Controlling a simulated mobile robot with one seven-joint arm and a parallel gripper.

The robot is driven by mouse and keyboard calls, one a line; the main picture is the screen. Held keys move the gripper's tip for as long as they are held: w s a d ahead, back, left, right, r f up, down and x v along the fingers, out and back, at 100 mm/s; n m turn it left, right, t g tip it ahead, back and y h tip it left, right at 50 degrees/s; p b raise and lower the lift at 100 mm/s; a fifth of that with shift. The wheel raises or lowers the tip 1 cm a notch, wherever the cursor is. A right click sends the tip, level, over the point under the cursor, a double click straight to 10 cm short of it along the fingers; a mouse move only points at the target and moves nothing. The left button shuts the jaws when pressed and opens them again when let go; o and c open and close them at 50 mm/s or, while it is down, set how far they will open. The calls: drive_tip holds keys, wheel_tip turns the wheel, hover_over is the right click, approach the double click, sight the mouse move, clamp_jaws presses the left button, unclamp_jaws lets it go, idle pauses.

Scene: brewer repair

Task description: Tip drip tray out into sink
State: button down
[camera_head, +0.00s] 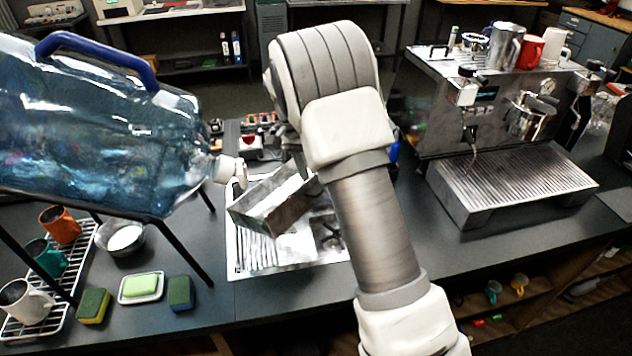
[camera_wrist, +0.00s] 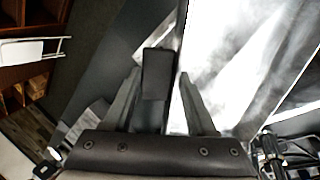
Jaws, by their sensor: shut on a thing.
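The drip tray (camera_head: 272,203) is a box-shaped metal tray, held tilted above the sink (camera_head: 240,268). In the wrist view its bright, shiny inner face (camera_wrist: 235,60) fills the upper right. My gripper (camera_wrist: 160,88) is shut on the tray, with a dark block and the tray's edge between its fingers. In the head view the fingers are hidden behind my arm. The sink is a light basin with a ribbed left part, partly covered by the tray and my arm. I cannot tell whether any liquid is in the tray.
A large blue water bottle (camera_head: 95,125) lies on a black stand at left, its neck close to the tray. Sponges (camera_head: 94,305) and a mug rack (camera_head: 62,290) stand below it. The espresso machine (camera_head: 480,120) with a slatted grille (camera_head: 520,182) is at right.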

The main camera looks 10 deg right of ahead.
drive_tip(key=shift+s+d+f+t+y+b, duration=0.3)
drive_tip(key=shift+f+t+b, duration=0.15)
drive_tip(key=shift+b, duration=1.1)
drive_tip(key=shift+s+d+f+t+y+b, duration=0.2)
drive_tip(key=shift+s+f+t+y+b, duration=0.15)
drive_tip(key=shift+b, duration=1.15)
drive_tip(key=f+b, duration=0.1)
drive_tip(key=b, duration=0.1)
drive_tip(key=f+t+y+b, duration=0.1)
drive_tip(key=b, duration=0.1)
drive_tip(key=s+d+f+b, duration=0.1)
drive_tip(key=b, duration=0.1)
drive_tip(key=shift+f+t+y+b, duration=0.25)
drive_tip(key=shift+f+t+b, duration=0.05)
drive_tip(key=shift+t+b, duration=0.1)
